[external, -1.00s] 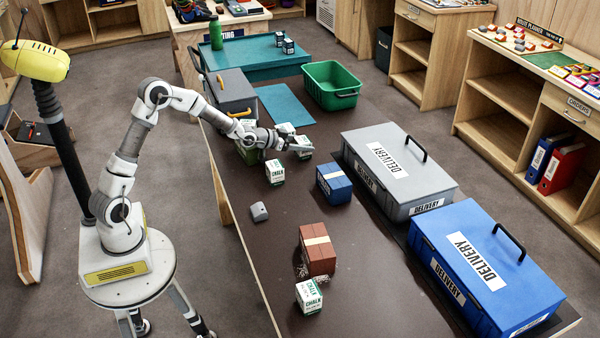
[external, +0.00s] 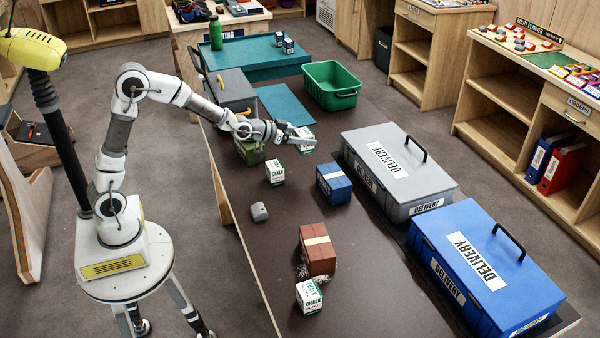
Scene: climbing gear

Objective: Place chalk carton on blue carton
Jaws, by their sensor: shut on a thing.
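My gripper (external: 294,136) is shut on a white and green chalk carton (external: 306,140), partly hidden by the fingers, above the far middle of the brown table. The blue carton (external: 334,187), with a pale band across its top, stands on the table below and to the right of my gripper in the picture, apart from it. A second chalk carton (external: 275,173) stands left of the blue carton. A third chalk carton (external: 309,298) stands at the near end.
A brown carton (external: 318,256) stands near the third chalk carton. A small grey object (external: 259,212) lies at left. Grey (external: 433,190) and blue (external: 520,275) delivery boxes line the right side. A green bin (external: 318,88) stands behind. Table around the blue carton's near side is clear.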

